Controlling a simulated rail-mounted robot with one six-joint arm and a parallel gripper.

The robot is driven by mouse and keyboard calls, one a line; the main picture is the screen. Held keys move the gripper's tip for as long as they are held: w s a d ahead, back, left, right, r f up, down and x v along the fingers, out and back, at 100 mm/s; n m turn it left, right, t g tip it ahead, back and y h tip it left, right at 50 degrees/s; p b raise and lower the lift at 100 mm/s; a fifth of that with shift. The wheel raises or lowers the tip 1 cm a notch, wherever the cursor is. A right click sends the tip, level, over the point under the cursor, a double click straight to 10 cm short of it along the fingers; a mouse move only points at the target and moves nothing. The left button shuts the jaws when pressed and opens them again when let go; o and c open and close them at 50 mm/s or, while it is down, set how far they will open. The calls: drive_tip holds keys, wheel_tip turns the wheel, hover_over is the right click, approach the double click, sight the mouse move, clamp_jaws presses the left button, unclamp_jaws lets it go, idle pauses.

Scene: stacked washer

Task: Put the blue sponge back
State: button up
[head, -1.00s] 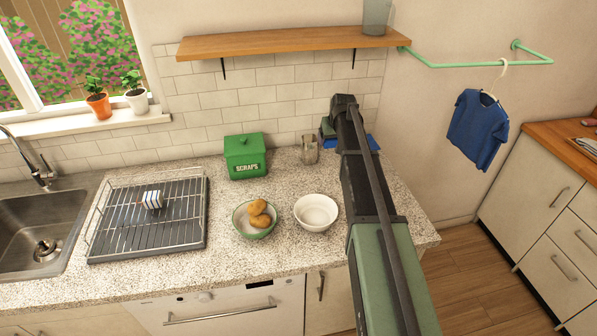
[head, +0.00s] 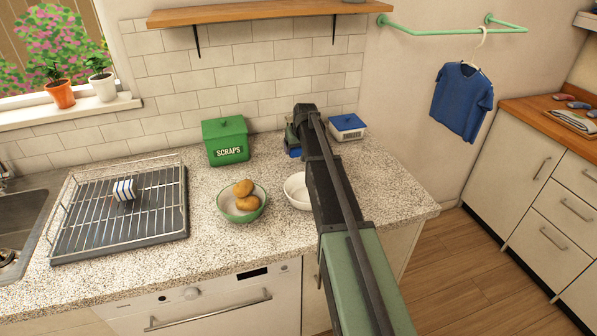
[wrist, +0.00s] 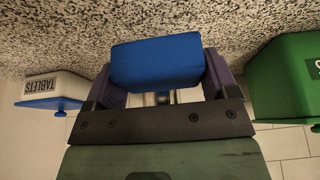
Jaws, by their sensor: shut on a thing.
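The blue sponge (wrist: 157,60) is a plain blue block, clamped between the two purple-grey fingers of my gripper (wrist: 162,80) in the wrist view. In the head view, a small blue part of the sponge (head: 293,152) shows beside my gripper (head: 293,139), which is partly hidden by my arm. My gripper is over the back of the counter, between the green scraps tin (head: 226,141) and the white tablets box (head: 347,128). I cannot tell whether the sponge touches the counter.
A green bowl with potatoes (head: 225,208) and a white bowl (head: 296,190), partly behind my arm, stand in front. The dish rack (head: 80,240) holds a small striped block (head: 123,190). A wooden shelf (head: 250,14) hangs above. The counter (head: 385,195) is clear at right.

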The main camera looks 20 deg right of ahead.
sight(299, 163)
wheel_tip(299, 163, down, 5)
drive_tip(key=b, duration=0.4)
drive_tip(key=shift+r, duration=0.5)
drive_tip(key=shift+f, duration=0.2)
drive_tip(key=o, duration=0.7)
drive_tip(key=shift+o, duration=0.2)
drive_tip(key=shift+r, duration=0.15)
